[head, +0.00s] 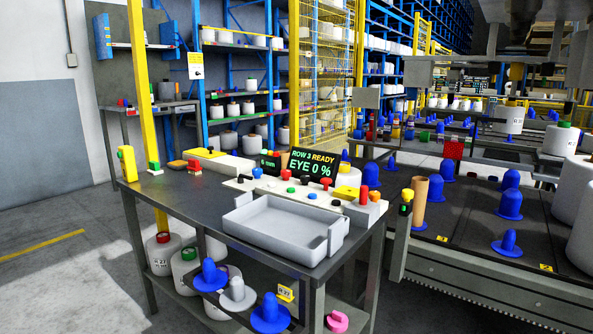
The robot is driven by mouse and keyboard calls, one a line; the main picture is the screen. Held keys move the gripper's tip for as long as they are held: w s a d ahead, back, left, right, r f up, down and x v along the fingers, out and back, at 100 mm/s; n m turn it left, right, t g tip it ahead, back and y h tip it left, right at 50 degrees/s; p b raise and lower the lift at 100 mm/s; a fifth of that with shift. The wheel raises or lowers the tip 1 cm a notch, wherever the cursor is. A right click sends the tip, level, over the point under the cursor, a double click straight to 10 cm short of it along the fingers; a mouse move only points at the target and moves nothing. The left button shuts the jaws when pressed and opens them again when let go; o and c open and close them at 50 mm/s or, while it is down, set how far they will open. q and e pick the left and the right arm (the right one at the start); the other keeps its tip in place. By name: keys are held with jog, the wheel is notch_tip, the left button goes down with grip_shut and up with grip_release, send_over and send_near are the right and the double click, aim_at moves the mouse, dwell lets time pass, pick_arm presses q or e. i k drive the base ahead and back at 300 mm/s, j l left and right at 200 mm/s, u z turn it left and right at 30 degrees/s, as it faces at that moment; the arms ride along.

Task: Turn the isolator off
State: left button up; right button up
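No part is labelled as the isolator, so I cannot tell which it is. A pale control strip (240,184) runs along the back of the dark workbench (178,202). On it stand a red knob (326,184), a blue knob (257,172) and several small coloured buttons. A yellow block (346,193) sits at its right end, beside a red part (364,195). The positions of the knobs are too small to read. A display (312,165) behind the strip reads "ROW 3 READY EYE 0 %". Neither of my grippers shows.
A grey tray (277,242) fills the bench's front right. The bench's left front is clear. A yellow post (144,90) rises behind its left side. A tan tube (420,203) stands near the right end. A dark conveyor (470,212) with blue cones lies further right.

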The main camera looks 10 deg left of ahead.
aim_at(285, 174)
jog(key=j+z, duration=0.5)
jog(key=j, duration=0.6)
jog(key=j+z, duration=0.5)
jog(key=j, duration=0.6)
jog(key=k, duration=0.05)
